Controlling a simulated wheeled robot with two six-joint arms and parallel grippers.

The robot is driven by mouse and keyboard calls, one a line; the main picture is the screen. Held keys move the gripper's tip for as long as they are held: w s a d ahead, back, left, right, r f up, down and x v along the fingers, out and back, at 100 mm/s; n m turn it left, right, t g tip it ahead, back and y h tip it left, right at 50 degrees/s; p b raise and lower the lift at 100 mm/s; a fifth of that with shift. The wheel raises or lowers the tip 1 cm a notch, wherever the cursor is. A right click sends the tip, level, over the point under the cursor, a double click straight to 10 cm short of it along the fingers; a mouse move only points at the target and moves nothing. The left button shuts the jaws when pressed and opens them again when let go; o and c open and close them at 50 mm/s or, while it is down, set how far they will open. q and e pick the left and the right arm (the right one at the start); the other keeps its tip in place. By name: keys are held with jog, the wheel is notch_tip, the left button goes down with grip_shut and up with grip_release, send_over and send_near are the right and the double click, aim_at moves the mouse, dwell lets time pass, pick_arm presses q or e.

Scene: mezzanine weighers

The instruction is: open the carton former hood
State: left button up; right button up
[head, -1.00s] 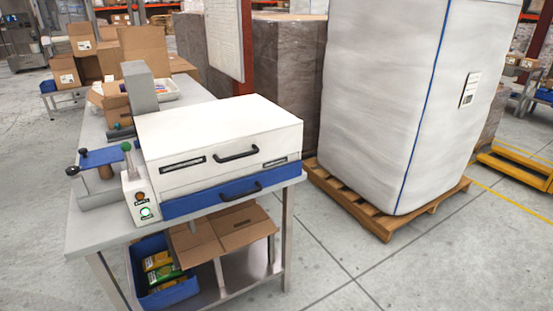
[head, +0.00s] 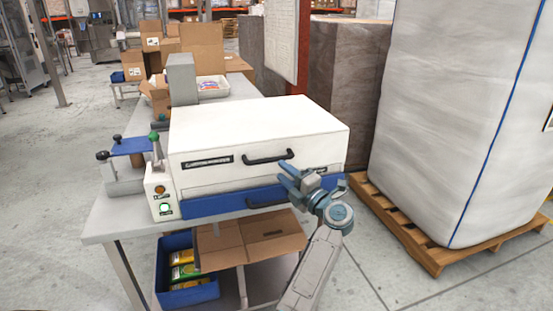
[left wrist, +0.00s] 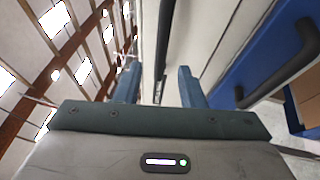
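The carton former hood (head: 255,125) is a white box-shaped lid on the bench machine, and it looks closed. Its black bar handle (head: 268,157) is on the front face. My left gripper (head: 284,173) is open and empty in front of the hood, close to the right end of this handle. In the left wrist view the black handle bar (left wrist: 163,40) lines up between the two open fingers (left wrist: 159,88); I cannot tell whether it is inside their reach. My right gripper is not in view.
Below the hood is a blue drawer front (head: 225,204) with its own black handle. A control box (head: 161,193) with a lit green button stands at the left. A wrapped pallet load (head: 455,110) is at the right. Flattened cartons (head: 245,238) and a blue bin (head: 190,297) sit underneath.

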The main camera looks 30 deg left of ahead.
aim_at(270, 160)
pick_arm(q)
jog(key=p+x, duration=0.1)
jog(key=x, duration=0.6)
jog(key=shift+w+a+p, duration=0.2)
jog(key=shift+p, duration=0.1)
grip_shut()
